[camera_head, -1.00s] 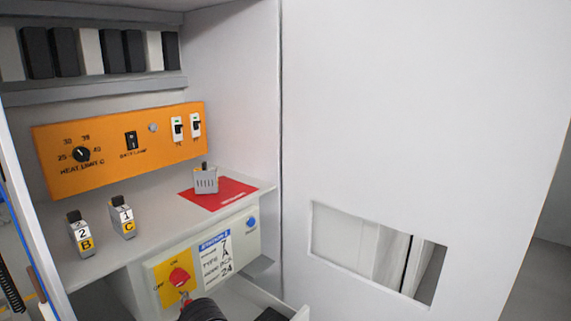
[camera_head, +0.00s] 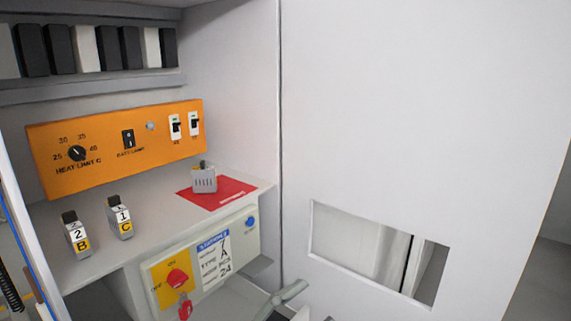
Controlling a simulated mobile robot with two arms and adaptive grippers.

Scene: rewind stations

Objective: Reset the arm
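Neither of my grippers can be made out in the head view. A grey bent piece (camera_head: 284,299) shows at the bottom edge over the open space below the shelf. I cannot tell whether it is part of my arm or of the station. The red rotary switch (camera_head: 177,278) sits on a yellow plate on the station's lower panel (camera_head: 243,236). A small red piece (camera_head: 185,308) hangs below it, cut by the bottom edge.
The shelf (camera_head: 150,212) holds two grey blocks, B (camera_head: 76,236) and C (camera_head: 119,217), and a grey block (camera_head: 204,179) on a red mat (camera_head: 232,190). An orange panel (camera_head: 108,150) stands behind. A white wall (camera_head: 420,120) with a rectangular opening (camera_head: 375,253) blocks the right.

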